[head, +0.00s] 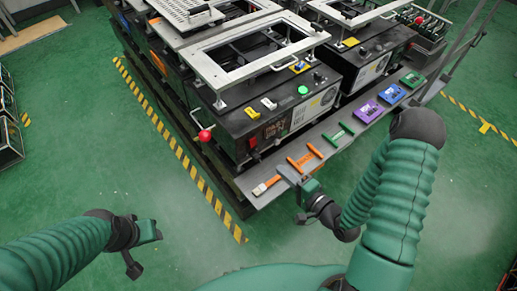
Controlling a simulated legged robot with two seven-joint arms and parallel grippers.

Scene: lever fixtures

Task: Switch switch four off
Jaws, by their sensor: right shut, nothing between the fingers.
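A grey shelf (254,201) along the front of a black machine carries a row of coloured items. An orange and white one (267,186) lies at the near left end. An orange frame (305,158), a green frame (338,134), a purple block (367,111) and further blocks follow to the upper right. I cannot tell which part is switch four; no readable number shows. My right gripper (293,178) is shut and empty at the shelf's front edge, near the orange items. My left gripper (146,250) is open and empty over the floor, away from the machine.
The machine has a red-ball lever (205,135), a red rocker (252,142), a green button (302,90) and a raised metal frame (255,55). A yellow-black floor stripe (190,170) runs along its left side. The green floor in front is clear.

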